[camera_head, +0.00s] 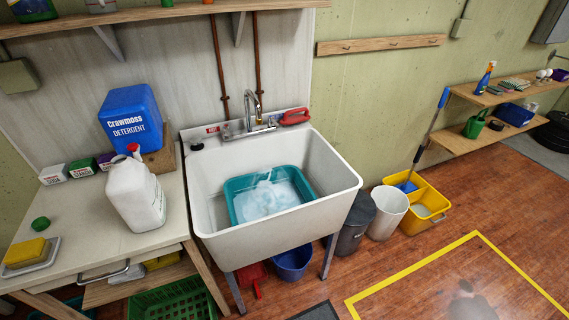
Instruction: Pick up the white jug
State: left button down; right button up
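The white jug (138,195) stands upright on the pale worktop (92,232), left of the sink. It has a red cap at its top and a handle, and a label shows partly on its right side. Neither of my grippers shows in the head view.
A blue detergent container (131,121) stands close behind the jug on a wooden block. The white sink (270,245) is just right, holding a teal basin (232,200) of suds. A green lid (40,223) and a yellow sponge (25,251) lie left. The worktop's front middle is clear.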

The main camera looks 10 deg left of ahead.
aim_at(137, 194)
jog(key=u, duration=1.45)
